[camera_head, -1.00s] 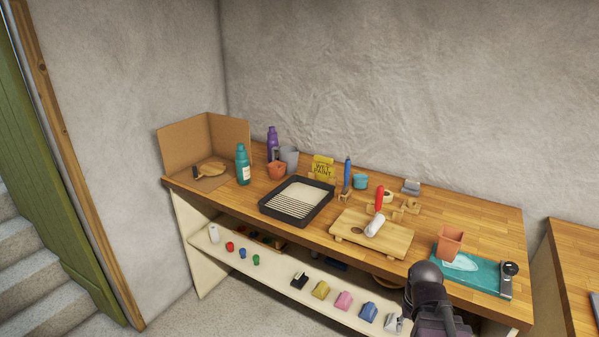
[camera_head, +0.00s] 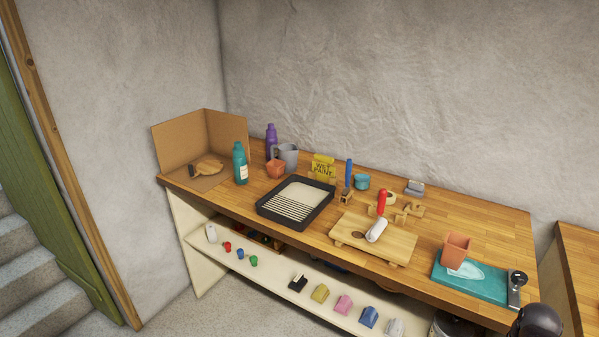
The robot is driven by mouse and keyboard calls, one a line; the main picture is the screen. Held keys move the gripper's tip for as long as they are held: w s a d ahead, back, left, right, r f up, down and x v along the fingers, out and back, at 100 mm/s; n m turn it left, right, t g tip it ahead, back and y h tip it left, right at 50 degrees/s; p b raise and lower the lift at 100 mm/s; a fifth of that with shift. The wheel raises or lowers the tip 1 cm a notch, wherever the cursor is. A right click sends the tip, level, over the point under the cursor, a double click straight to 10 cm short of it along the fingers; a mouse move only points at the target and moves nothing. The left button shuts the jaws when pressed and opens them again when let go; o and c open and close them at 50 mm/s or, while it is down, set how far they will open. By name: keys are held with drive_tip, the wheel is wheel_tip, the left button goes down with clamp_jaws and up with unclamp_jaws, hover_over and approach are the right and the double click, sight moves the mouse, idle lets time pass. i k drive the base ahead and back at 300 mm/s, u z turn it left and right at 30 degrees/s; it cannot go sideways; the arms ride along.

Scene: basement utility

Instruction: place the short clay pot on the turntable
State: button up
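The short clay pot (camera_head: 276,169) is a low, wide terracotta pot. It stands on the wooden bench in front of a grey pitcher, right of a teal bottle. The turntable looks to be the round wooden disc (camera_head: 209,166) inside the open cardboard screen at the bench's left end. No pot is on it; a small dark item shows at its left edge. Only a dark rounded part of my arm shows at the bottom right corner. My gripper's fingers are out of view.
A teal bottle (camera_head: 240,163) stands between the disc and the pot. A grey pitcher (camera_head: 288,155) and purple bottle (camera_head: 271,142) are behind the pot. A black paint tray (camera_head: 263,211) lies in front. A taller terracotta pot (camera_head: 457,249) is on a teal mat (camera_head: 490,287).

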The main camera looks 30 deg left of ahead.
sight(208, 166)
drive_tip(key=z, duration=1.25)
drive_tip(key=k, duration=1.2)
drive_tip(key=u, duration=1.95)
